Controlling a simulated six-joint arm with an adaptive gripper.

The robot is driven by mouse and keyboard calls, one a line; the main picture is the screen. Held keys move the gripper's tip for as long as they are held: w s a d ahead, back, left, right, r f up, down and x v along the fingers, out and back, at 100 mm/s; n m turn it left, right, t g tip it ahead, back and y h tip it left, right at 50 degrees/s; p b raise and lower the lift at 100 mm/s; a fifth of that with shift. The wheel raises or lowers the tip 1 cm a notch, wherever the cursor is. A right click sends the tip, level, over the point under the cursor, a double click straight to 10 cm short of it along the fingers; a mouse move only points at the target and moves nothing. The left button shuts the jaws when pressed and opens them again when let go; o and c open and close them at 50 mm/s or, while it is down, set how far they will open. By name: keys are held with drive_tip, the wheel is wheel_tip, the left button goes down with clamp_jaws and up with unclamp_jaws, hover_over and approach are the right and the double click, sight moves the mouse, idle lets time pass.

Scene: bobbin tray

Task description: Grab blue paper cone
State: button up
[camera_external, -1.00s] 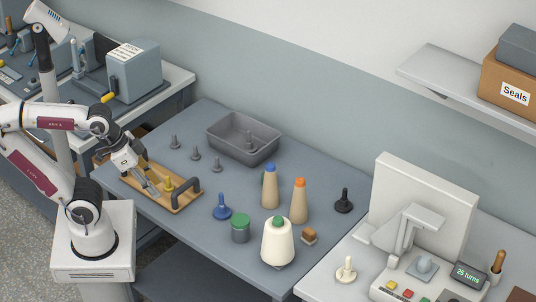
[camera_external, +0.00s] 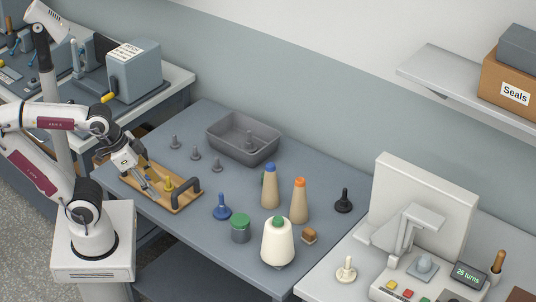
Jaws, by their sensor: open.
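A tan paper cone with a blue tip (camera_external: 270,188) stands upright near the middle of the table. A similar tan cone with an orange tip (camera_external: 299,202) stands just right of it. My gripper (camera_external: 150,184) is open, low over the wooden tray (camera_external: 183,206) at the table's left, well to the left of the blue-tipped cone. A small yellow piece (camera_external: 168,184) is in the tray beside the fingers. Whether the fingers touch the tray or anything in it is too small to tell.
A blue peg-like piece (camera_external: 222,207), a green-lidded jar (camera_external: 240,228) and a large white cone (camera_external: 277,244) stand in front of the tan cones. A grey bin (camera_external: 220,146) is behind. Several grey pegs (camera_external: 195,153) stand left. A black peg (camera_external: 343,202) stands right.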

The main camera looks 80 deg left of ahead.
drive_tip(key=shift+w, duration=0.1)
drive_tip(key=w+a+r+m+t+y, duration=0.1)
drive_tip(key=w+a+r+t, duration=0.2)
drive_tip(key=w+a, duration=0.75)
drive_tip(key=w+a+r+m+t, duration=0.1)
drive_tip(key=w+a+r+t, duration=0.3)
drive_tip(key=w, duration=1.2)
drive_tip(key=w+a+r+m+t+y, duration=0.1)
drive_tip(key=w+a+r+t, duration=0.15)
drive_tip(key=w+a, duration=0.85)
drive_tip(key=w+a+f+m+h, duration=0.2)
drive_tip(key=w+f+m+h, duration=0.35)
drive_tip(key=f, duration=0.55)
drive_tip(key=s+a+f+g+h, duration=0.1)
drive_tip(key=s+f+g+h, duration=0.1)
drive_tip(key=s+f+h, duration=0.7)
wheel_tip(320, 180, down, 6)
drive_tip(key=s, duration=0.2)
drive_tip(key=shift+s+r, duration=0.25)
drive_tip(key=shift+s, duration=0.15)
drive_tip(key=shift+m, duration=0.25)
drive_tip(key=shift+x, duration=1.3)
